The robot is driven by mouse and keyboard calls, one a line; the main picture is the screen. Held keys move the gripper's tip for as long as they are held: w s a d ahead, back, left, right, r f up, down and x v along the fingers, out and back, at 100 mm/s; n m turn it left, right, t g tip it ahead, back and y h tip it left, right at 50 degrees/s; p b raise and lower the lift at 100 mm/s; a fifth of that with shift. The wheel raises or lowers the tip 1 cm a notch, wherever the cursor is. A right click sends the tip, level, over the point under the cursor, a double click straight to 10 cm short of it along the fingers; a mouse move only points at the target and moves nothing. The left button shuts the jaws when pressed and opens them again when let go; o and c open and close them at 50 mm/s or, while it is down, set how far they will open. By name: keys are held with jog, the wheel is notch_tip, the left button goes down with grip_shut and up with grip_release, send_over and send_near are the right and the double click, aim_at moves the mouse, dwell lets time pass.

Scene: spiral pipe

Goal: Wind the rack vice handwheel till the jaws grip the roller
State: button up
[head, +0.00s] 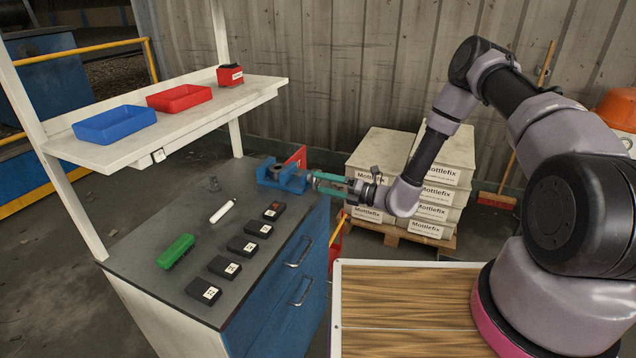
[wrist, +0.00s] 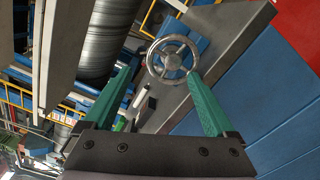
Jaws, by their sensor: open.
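The blue vice (head: 280,175) is mounted at the far right corner of the grey workbench (head: 190,200). Its metal handwheel (wrist: 172,58) shows in the wrist view, a spoked ring with a central hub, just ahead of my fingertips. My gripper (head: 318,183) is level beside the vice, on its right. In the wrist view my gripper (wrist: 160,74) is open, with its teal fingers to either side of the wheel's lower part. I cannot tell whether they touch the rim. The vice jaws and any roller between them cannot be made out.
A white cylinder (head: 222,211), a green brush (head: 176,251) and several black labelled blocks (head: 243,246) lie on the bench. A shelf above holds a blue tray (head: 115,124) and a red tray (head: 179,97). Stacked boxes (head: 440,185) stand behind my forearm.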

jog(key=n, duration=0.5)
jog(key=shift+w+a+f, duration=0.2)
jog(key=n, duration=0.4)
jog(key=shift+w+d+f+n, duration=0.2)
jog(key=shift+w+f+n, duration=0.1)
jog(key=n, duration=0.6)
jog(key=shift+w+d+f, duration=0.1)
jog(key=shift+w+f, duration=0.2)
jog(key=shift+f, duration=0.1)
jog(key=shift+d+f+n, duration=0.1)
jog(key=shift+f+n, duration=0.1)
jog(key=shift+n, duration=0.9)
jog(key=shift+f, duration=0.15)
